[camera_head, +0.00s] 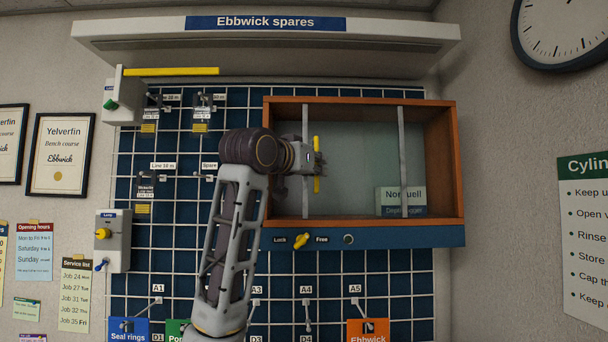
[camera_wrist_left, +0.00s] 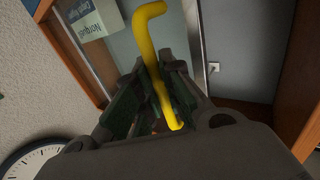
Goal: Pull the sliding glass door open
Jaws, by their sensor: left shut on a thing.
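The sliding glass door (camera_head: 360,140) is a pale pane between two upright grey metal edges in an orange-brown wooden cabinet (camera_head: 460,160). Its yellow bar handle (camera_head: 317,186) stands upright near the door's left metal edge. My left gripper (camera_head: 315,163) reaches it from the left. In the left wrist view, the fingers (camera_wrist_left: 160,95) are shut around the yellow handle (camera_wrist_left: 145,30), which sticks out past them at both ends. There the metal edge (camera_wrist_left: 193,45) runs beside the handle, with a grey surface beyond it. My right gripper is out of view.
Below is a blue strip with a yellow Lock/Free knob (camera_head: 302,241). A shelf marked Ebbwick spares (camera_head: 265,22) overhangs above. Pegs and fittings hang on the blue grid board (camera_head: 185,240) at left.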

